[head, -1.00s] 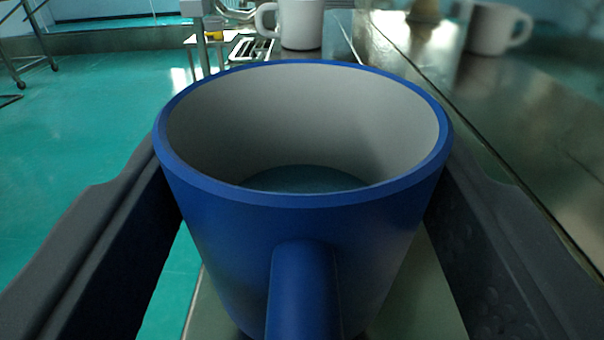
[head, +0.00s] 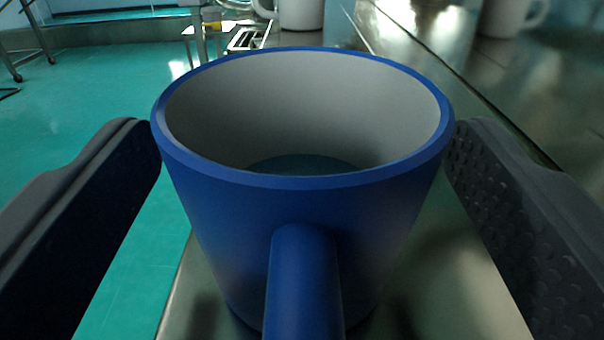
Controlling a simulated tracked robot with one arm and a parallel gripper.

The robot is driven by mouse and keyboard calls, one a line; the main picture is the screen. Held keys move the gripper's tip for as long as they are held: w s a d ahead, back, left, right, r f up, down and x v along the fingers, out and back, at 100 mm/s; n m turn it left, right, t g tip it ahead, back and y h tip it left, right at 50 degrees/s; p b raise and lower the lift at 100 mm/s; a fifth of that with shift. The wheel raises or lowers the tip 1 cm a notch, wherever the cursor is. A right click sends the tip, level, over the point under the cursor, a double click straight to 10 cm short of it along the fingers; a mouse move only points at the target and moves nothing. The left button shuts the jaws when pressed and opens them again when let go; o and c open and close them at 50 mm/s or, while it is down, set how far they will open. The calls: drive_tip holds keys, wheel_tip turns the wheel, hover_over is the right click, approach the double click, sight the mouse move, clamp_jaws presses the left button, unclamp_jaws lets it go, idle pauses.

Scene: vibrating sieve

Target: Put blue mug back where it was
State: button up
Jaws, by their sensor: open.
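The blue mug (head: 230,225) fills the middle of the head view. It is upright, with a pale grey inside and its handle turned toward the camera. It appears to stand on the metal surface (head: 430,280), near that surface's left edge; its base is partly hidden behind the handle. My gripper (head: 303,130) is open, with one finger on each side of the mug. The fingertips are close to the mug's rim at left and right, and the fingers spread away from its sides lower down.
A white mug (head: 300,12) stands behind the blue mug, and another white mug (head: 507,15) stands at the upper right. A raised metal ledge runs along the right. The green floor (head: 120,90) lies beyond the left edge, with metal legs (head: 35,30) at the far left.

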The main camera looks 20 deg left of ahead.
drive_tip(key=b+v, duration=0.2)
drive_tip(key=v, duration=0.7)
drive_tip(key=shift+s, duration=0.15)
drive_tip(key=b, duration=0.3)
drive_tip(key=shift+s+d, duration=0.25)
drive_tip(key=shift+s, duration=0.1)
drive_tip(key=b+v, duration=0.2)
drive_tip(key=b, duration=0.2)
drive_tip(key=shift+a+r, duration=0.1)
drive_tip(key=shift+w+r, duration=0.1)
